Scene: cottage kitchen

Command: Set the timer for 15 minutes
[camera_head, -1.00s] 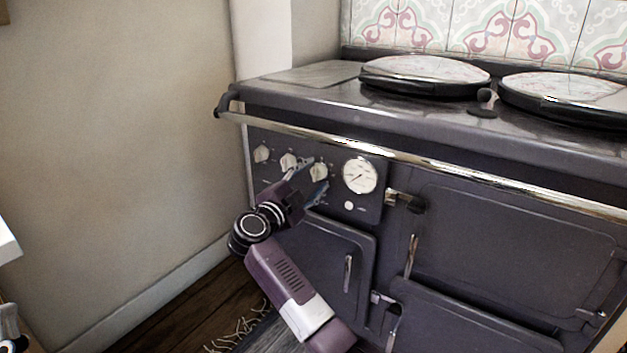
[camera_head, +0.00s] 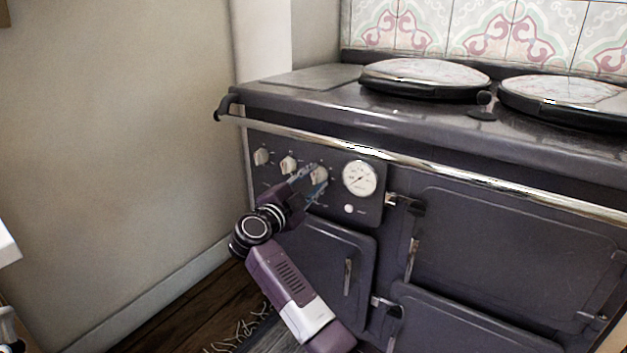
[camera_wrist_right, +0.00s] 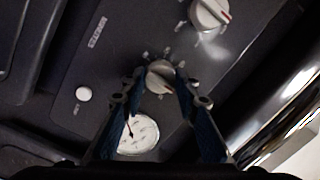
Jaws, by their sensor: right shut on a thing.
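The stove's control panel (camera_head: 335,205) carries three pale knobs in a row and a round white dial gauge (camera_head: 360,178). The right-hand knob (camera_head: 318,175) is the one nearest the gauge; it also shows in the right wrist view (camera_wrist_right: 160,77). My right gripper (camera_head: 314,178) reaches it from below, and its blue-padded fingers are shut on this knob, one on each side. The middle knob (camera_head: 288,165) and the left knob (camera_head: 262,156) stand free. The markings around the knobs are too small to read. My left gripper is not clearly in view.
A chrome rail (camera_head: 430,162) runs across the stove front just above the panel. Oven doors with handles (camera_head: 348,275) lie below and to the right. A small white button (camera_head: 348,209) sits under the gauge. A bare wall (camera_head: 120,150) stands at the left.

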